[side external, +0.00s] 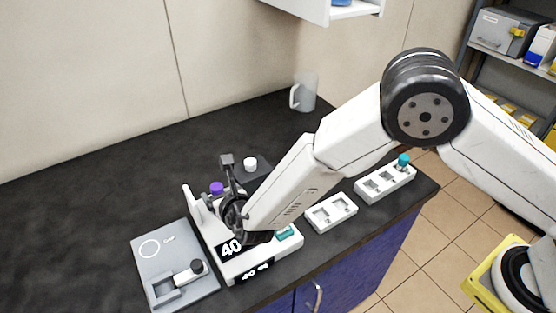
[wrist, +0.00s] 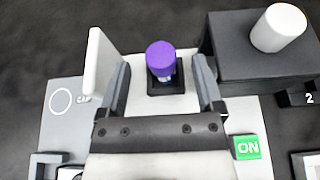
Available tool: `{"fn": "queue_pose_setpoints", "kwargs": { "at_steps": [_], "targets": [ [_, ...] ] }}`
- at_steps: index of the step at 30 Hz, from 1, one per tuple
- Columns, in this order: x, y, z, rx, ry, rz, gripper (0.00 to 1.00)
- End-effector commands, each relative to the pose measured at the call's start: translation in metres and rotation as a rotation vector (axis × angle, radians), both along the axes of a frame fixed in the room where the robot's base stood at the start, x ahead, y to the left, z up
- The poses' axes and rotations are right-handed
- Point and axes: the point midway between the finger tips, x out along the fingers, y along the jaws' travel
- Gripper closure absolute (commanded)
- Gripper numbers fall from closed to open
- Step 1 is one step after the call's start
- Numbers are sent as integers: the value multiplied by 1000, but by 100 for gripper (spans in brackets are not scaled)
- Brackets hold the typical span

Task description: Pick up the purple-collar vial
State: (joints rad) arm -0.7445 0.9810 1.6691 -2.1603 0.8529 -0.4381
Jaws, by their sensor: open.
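The purple-collar vial (wrist: 160,60) stands upright in a black square socket (wrist: 181,88) on the white bioreactor unit (wrist: 132,68). In the side view its purple top (side external: 217,188) shows just left of my gripper (side external: 226,178), and the unit's "40" panels (side external: 231,248) face front. In the wrist view my gripper (wrist: 161,66) is open, with one grey finger on each side of the vial and a gap at both sides. The fingers hold nothing. How far the fingertips are above or short of the vial is hard to tell.
A white cylinder (wrist: 278,28) stands on a black block (wrist: 255,70) at right. A thin white upright plate (wrist: 98,62) is close to the left finger. A grey panel (side external: 150,268) lies left. White trays (side external: 330,213) and a teal-topped vial (side external: 403,160) are right; a mug (side external: 304,92) stands behind.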

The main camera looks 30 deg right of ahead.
Motion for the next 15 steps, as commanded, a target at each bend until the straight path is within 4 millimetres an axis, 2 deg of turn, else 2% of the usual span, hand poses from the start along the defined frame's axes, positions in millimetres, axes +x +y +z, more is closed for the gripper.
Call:
{"fn": "queue_pose_setpoints", "kwargs": {
  "at_steps": [5,15],
  "targets": [
    [6,0,-3,-1,1,-1,15],
    [37,-1,-15,-1,1,-2,15]
  ]
}}
